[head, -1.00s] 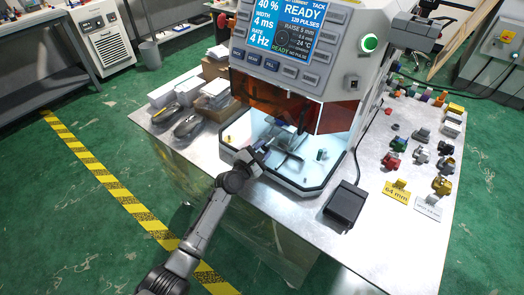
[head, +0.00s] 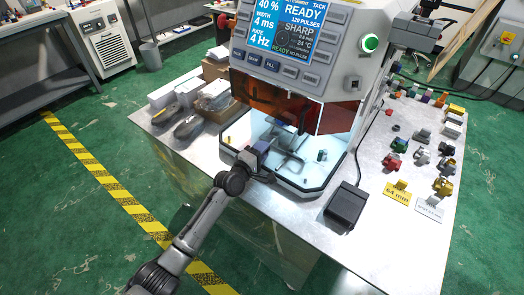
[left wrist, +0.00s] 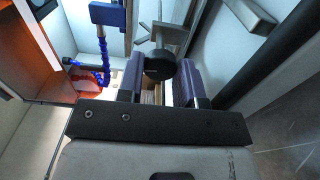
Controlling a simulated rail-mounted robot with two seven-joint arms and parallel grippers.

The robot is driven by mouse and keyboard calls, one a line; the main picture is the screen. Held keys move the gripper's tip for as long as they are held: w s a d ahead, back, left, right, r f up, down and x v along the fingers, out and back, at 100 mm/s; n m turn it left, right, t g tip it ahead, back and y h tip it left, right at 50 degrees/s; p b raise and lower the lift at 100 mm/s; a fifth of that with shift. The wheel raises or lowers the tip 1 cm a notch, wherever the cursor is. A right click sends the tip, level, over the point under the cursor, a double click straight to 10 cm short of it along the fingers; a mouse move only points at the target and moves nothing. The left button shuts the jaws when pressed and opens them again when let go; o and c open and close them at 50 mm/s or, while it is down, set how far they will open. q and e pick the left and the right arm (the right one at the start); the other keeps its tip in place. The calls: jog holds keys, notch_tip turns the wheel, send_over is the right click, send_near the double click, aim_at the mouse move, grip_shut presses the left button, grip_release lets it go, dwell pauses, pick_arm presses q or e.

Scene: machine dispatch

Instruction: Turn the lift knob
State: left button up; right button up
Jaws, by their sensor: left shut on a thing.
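The lift knob (left wrist: 160,65) is a dark round knob on a metal shaft, seen between the two purple fingers in the left wrist view. My left gripper (head: 262,150) reaches into the lit chamber at the machine's front left; it also shows in the left wrist view (left wrist: 160,80), shut on the knob. In the head view the fingers and wrist hide the knob. The machine's screen (head: 285,28) reads READY and SHARP. My right gripper is out of view.
The chamber tray (head: 300,188) has small posts and metal arms near the gripper. A blue segmented hose (left wrist: 103,55) stands beside the fingers in the left wrist view. A black pedal box (head: 346,204) sits on the table right of the machine. Coloured parts lie farther right.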

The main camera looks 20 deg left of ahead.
pick_arm(q)
jog(key=shift+m, duration=0.6)
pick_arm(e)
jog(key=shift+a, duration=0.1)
pick_arm(q)
jog(key=o, duration=0.9)
jog(key=shift+s+r, duration=0.1)
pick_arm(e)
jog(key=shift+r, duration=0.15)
